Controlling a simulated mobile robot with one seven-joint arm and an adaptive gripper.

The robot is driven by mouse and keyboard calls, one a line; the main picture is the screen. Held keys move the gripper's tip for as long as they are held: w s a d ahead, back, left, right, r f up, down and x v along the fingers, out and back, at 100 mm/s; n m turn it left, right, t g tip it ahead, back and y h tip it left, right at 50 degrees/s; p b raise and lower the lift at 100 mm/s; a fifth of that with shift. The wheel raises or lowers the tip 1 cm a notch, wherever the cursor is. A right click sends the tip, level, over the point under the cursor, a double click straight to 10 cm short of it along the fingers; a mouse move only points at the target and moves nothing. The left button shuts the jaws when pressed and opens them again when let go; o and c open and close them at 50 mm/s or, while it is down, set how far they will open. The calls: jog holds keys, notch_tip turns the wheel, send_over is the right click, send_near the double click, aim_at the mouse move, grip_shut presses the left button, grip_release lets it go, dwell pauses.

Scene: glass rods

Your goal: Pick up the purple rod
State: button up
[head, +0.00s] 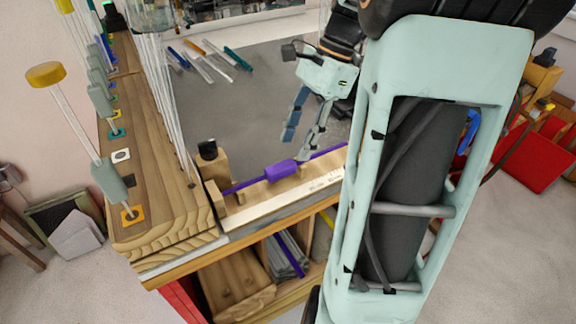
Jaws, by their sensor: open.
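The purple rod (282,170) lies lengthwise along a pale wooden rack at the front edge of the grey worktop. It has a thicker purple sleeve near its middle, and its right end passes behind my arm. My gripper (301,143) is open above the rod, with its fingers pointing down. One fingertip comes close to the rod just right of the thick sleeve; I cannot tell whether it touches. The other finger is farther left and higher in the picture. Nothing shows between the fingers.
A wooden block (165,165) with several upright glass rods stands at left. A yellow-capped rod (46,75) leans out there. Several coloured rods (208,60) lie at the back of the worktop (225,110), whose middle is clear. A shelf below holds more rods.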

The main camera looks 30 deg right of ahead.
aim_at(290, 162)
jog(key=x, duration=0.3)
jog(key=d+x, duration=0.1)
jog(key=x, duration=0.1)
jog(key=shift+w+f, duration=0.15)
jog(key=shift+w, duration=0.15)
jog(key=shift+a+f, duration=0.2)
jog(key=shift+f, duration=0.2)
grip_shut()
